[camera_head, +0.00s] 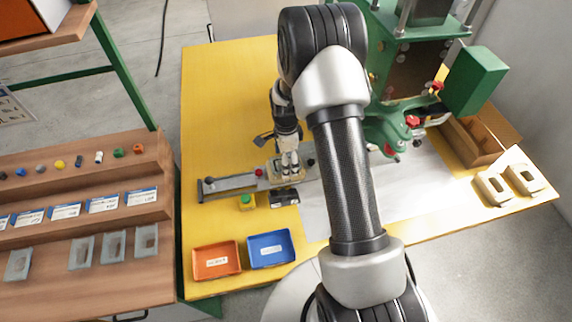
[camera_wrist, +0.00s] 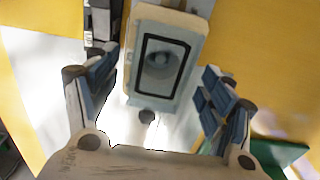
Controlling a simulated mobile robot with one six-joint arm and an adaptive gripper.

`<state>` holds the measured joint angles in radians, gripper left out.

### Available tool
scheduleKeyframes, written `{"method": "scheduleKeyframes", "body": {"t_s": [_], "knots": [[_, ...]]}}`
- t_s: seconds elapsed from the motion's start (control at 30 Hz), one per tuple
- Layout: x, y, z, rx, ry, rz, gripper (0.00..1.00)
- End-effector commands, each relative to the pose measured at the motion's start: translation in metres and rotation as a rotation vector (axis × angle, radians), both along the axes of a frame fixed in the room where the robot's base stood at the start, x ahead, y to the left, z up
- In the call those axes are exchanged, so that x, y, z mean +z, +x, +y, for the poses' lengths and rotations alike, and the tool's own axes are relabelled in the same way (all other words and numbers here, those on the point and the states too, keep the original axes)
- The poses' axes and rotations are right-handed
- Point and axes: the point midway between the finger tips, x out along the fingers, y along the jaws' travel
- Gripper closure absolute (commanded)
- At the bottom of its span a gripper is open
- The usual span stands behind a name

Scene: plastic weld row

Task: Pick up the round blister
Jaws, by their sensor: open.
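A cream block (camera_wrist: 168,20) with a black rectangular outline lies between my fingers in the wrist view. A round, greyish, see-through form sits in its middle; this looks like the round blister (camera_wrist: 160,62). My gripper (camera_wrist: 157,88) is open, one finger on each side of the block and apart from it. The blister cannot be made out there.
The slide rail (camera_head: 228,184) has a red knob. An orange tray (camera_head: 217,275) and a blue tray (camera_head: 288,262) lie at the front edge. The green press (camera_head: 400,125) stands right. Cream blocks (camera_head: 492,188) lie far right.

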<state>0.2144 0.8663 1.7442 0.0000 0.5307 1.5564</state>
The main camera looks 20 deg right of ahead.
Motion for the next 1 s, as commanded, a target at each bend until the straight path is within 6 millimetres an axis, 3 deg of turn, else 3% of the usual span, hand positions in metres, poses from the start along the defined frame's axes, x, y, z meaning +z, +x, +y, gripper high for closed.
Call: {"method": "scheduleKeyframes", "body": {"t_s": [0.47,1.0], "knots": [[-0.0033,0.0,0.0,0.0,0.0,0.0,0.25],[-0.0033,-0.0001,0.0,0.0,0.0,0.0,0.59]]}}
